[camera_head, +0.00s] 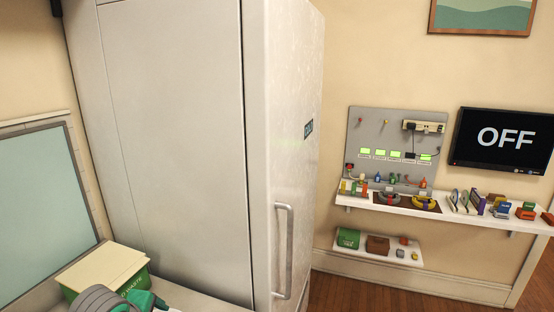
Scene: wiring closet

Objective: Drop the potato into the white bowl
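I cannot make out a potato or a white bowl in the head view. My gripper does not show in this view.
A tall white fridge-like cabinet (172,130) with a vertical handle (283,250) fills the middle; its door is closed. A green box with a cream top (100,268) and a grey-green object (98,300) are lower left. A small lower shelf (375,253) holds several items. Wooden floor shows lower right.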

